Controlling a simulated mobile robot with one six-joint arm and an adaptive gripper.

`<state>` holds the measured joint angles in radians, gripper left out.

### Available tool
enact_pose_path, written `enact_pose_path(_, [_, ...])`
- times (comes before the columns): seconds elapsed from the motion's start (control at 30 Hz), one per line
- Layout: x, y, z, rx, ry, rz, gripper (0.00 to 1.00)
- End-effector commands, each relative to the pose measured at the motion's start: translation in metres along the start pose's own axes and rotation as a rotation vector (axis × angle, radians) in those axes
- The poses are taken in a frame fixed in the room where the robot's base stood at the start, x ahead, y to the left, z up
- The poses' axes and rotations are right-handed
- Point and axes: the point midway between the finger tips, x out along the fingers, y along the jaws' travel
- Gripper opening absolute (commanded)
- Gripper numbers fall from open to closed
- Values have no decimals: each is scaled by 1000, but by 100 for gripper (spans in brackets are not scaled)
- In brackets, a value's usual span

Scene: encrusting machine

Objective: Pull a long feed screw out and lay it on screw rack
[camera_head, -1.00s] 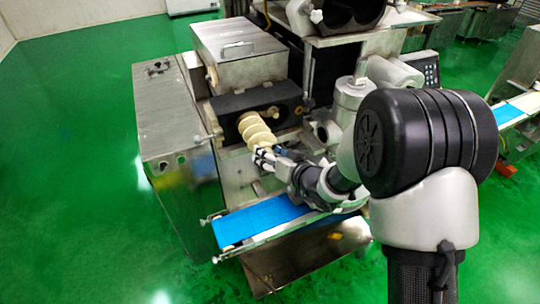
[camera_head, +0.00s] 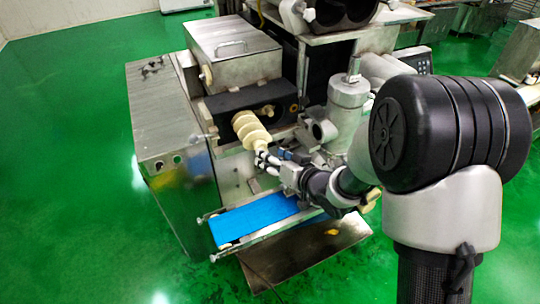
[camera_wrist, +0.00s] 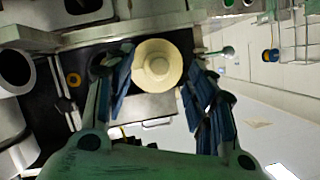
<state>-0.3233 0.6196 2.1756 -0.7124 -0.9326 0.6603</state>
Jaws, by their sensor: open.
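The cream feed screw (camera_head: 250,130), with wide spiral flights, sticks out of the dark block on the front of the machine. Its inner end is hidden. My gripper (camera_head: 264,160) is at the screw's outer end. In the wrist view the round end of the screw (camera_wrist: 157,66) shows between the two blue-padded fingers of my gripper (camera_wrist: 160,88), which are spread with a finger on each side. Narrow gaps seem to separate the pads from the screw; contact is hard to tell. No screw rack can be made out in these views.
The dark block (camera_head: 222,107) sits under a steel hopper box (camera_head: 232,52). A steel cabinet (camera_head: 160,110) stands to the left. A blue conveyor belt (camera_head: 250,217) lies below my gripper, with a steel plate (camera_head: 305,250) beneath. Green floor (camera_head: 70,150) is open at left.

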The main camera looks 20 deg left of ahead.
Motion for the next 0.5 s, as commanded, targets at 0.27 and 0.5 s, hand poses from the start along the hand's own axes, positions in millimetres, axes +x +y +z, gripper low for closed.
enact_pose_path(0.27, [-18,0,0,0,0,1,51])
enact_pose_path(0.5, [-31,0,-1,1,1,1,51])
